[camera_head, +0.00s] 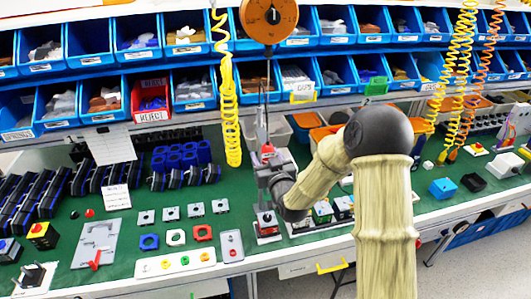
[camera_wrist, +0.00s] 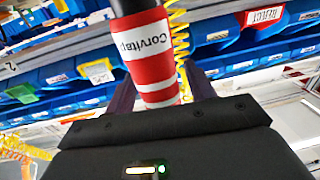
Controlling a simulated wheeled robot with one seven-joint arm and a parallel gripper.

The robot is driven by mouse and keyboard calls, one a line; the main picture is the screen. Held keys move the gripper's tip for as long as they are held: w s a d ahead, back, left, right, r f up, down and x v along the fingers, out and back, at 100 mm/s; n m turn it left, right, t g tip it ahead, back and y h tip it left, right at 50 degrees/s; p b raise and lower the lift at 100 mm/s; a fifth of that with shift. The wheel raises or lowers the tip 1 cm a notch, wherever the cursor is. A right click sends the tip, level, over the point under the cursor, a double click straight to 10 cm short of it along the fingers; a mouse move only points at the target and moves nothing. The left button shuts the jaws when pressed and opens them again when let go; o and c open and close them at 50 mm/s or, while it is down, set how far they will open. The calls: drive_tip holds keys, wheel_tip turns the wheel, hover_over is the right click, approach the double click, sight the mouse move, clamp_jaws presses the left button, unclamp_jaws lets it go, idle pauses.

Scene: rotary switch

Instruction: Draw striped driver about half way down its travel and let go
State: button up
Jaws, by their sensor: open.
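The striped driver (camera_wrist: 158,65) is a red and white banded cylinder with a "Corvita" label, large in the wrist view. In the head view the driver (camera_head: 267,149) is small, hanging upright under the round orange balancer (camera_head: 268,16) on a thin dark line. My gripper (camera_wrist: 160,90) is open, with one dark finger on each side of the driver's body. Whether either finger touches it, I cannot tell. In the head view my gripper (camera_head: 266,160) is at the driver, and my wrist hides part of what is below. The driver's lower end is not clear.
The green bench (camera_head: 130,230) below holds switch parts, a white tray (camera_head: 175,262) with coloured rings and a grey plate (camera_head: 96,242) with a red lever. Rows of blue bins (camera_head: 85,38) stand behind. A yellow coiled hose (camera_head: 228,110) hangs just left of the driver.

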drive_tip(key=shift+s, duration=0.1)
clamp_jaws()
wheel_tip(320, 180, down, 6)
drive_tip(key=b, duration=0.7)
drive_tip(key=shift+b, duration=0.4)
drive_tip(key=shift+a, duration=0.1)
unclamp_jaws()
